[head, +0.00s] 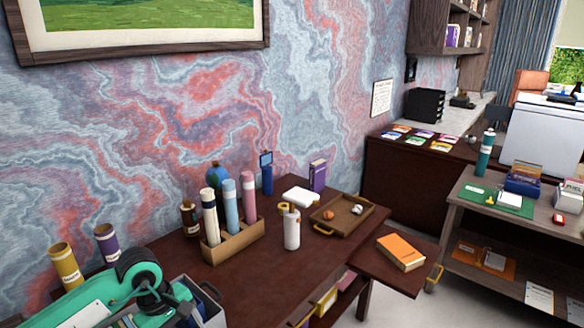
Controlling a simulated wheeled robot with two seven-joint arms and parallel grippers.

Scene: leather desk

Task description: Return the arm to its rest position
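The task names no object apart from the arm. A teal part with a round black joint fills the lower left corner of the head view, close to the camera, in front of the desk's left end. I cannot make out gripper fingers on it. Neither of my grippers shows in this view, so whether they hold anything is hidden.
The dark red desk (265,280) carries a wooden holder (232,247) with several upright tubes, a white cylinder (291,230) and a brown tray (350,213). An orange book (401,252) lies on a lower side surface. Bare desk lies in front of the holder.

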